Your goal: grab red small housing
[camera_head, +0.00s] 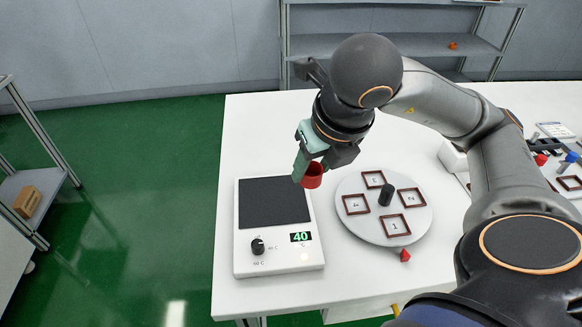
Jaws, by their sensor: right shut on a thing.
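The red small housing (312,177) is a short red cup-like ring. My right gripper (308,166) is shut on it, and it appears to be above the right edge of the hot plate. The gripper's fingers hide part of the housing. My left gripper is not in view.
The white hot plate (280,258) has a dark pad, a knob and a display reading 40. A round grey turntable (357,224) with several numbered square frames stands to its right, with a red pointer (405,255) at its front. Small red and blue parts lie at the far right.

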